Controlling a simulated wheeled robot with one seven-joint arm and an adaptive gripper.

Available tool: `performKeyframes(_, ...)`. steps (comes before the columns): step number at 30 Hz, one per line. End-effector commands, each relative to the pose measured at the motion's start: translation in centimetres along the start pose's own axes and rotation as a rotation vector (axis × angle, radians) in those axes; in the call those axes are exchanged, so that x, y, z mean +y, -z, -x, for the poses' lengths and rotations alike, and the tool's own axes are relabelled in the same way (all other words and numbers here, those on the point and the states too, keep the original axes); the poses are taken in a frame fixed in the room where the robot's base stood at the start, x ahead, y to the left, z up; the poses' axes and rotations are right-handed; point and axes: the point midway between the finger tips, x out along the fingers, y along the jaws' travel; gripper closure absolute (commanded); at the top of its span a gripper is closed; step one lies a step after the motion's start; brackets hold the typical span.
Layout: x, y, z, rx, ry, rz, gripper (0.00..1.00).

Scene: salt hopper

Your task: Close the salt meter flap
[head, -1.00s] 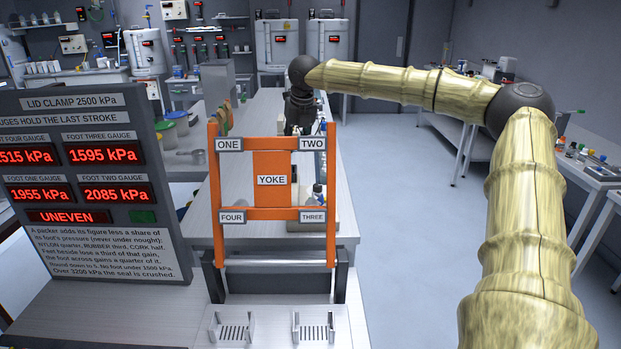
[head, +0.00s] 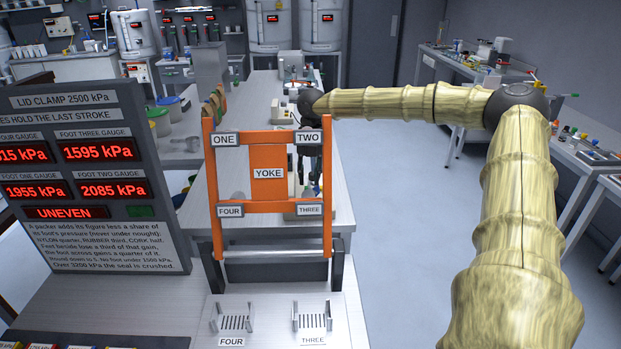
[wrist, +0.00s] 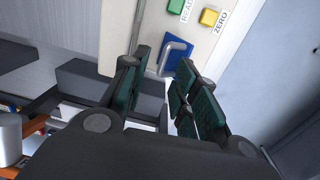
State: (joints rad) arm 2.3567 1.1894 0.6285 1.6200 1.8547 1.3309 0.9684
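In the wrist view a cream device (wrist: 208,42) carries a blue square part with a pale grey bent handle (wrist: 177,50), below a green READ button (wrist: 176,6) and a yellow ZERO button (wrist: 208,17). I cannot tell for sure whether the blue part is the salt meter flap.
The yoke frame stands upright at the near bench end, between my body and my gripper. A grey gauge board (head: 90,180) stands at left. Coloured-lid jars (head: 160,120) are on the left bench. The floor right of the bench (head: 400,220) is clear.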

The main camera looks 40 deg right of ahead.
Motion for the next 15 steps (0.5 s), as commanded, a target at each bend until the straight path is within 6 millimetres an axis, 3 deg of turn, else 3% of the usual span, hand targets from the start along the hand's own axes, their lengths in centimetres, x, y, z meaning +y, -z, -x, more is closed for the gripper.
performKeyframes(7,-0.5,-0.5,-2.2,0.005,-0.005,-0.001,0.71)
performKeyframes(15,-0.6,-0.6,-2.6,0.005,-0.007,-0.001,0.71)
